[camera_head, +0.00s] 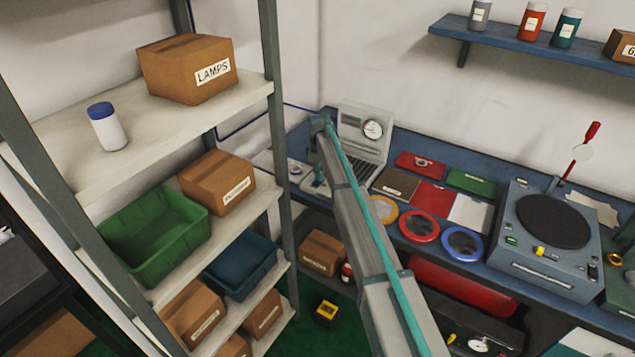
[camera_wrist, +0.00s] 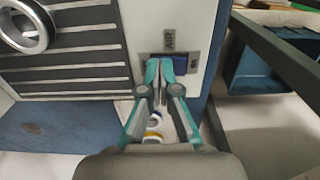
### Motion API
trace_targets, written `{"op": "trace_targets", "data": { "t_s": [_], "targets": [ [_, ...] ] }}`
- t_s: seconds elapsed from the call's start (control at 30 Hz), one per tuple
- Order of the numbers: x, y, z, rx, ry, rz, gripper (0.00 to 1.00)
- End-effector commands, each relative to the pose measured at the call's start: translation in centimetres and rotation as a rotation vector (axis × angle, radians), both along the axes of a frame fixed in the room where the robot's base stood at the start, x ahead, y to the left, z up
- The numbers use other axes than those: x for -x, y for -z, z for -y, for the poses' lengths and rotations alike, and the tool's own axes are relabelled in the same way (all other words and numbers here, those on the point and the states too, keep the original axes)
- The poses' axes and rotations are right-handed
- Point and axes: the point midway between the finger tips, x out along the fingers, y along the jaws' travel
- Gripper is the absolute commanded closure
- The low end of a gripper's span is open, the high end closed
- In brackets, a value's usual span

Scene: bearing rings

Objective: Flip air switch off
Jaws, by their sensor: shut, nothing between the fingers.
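The air switch (camera_wrist: 186,64) is a dark blue rocker on a plate beside the label "AIR" in the wrist view. My gripper (camera_wrist: 160,64) is shut and empty, with its teal fingertips together over the left part of the switch. They hide that part, and I cannot tell whether they touch it or which way the rocker is tilted. The switch is on a pale panel of the grey machine (camera_head: 375,120) with a dial, on the blue bench. In the head view my arm covers this area, and the switch cannot be made out.
A silver ring (camera_wrist: 24,26) stands by the slatted panel in the wrist view. Two small rings (camera_wrist: 154,121) show between my fingers. Shelving with a green bin (camera_head: 155,235) and boxes stands left of my arm. Coloured trays and rings, including a red ring (camera_head: 419,239), lie right of it.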

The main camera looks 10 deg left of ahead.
Motion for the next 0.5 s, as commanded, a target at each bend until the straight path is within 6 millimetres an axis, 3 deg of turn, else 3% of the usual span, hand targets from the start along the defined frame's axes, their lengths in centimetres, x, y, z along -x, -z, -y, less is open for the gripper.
{"op": "trace_targets", "data": {
  "t_s": [0.5],
  "targets": [
    [0.0,-2.8,0.0,0.000,0.000,0.001,1.00]
  ]
}}
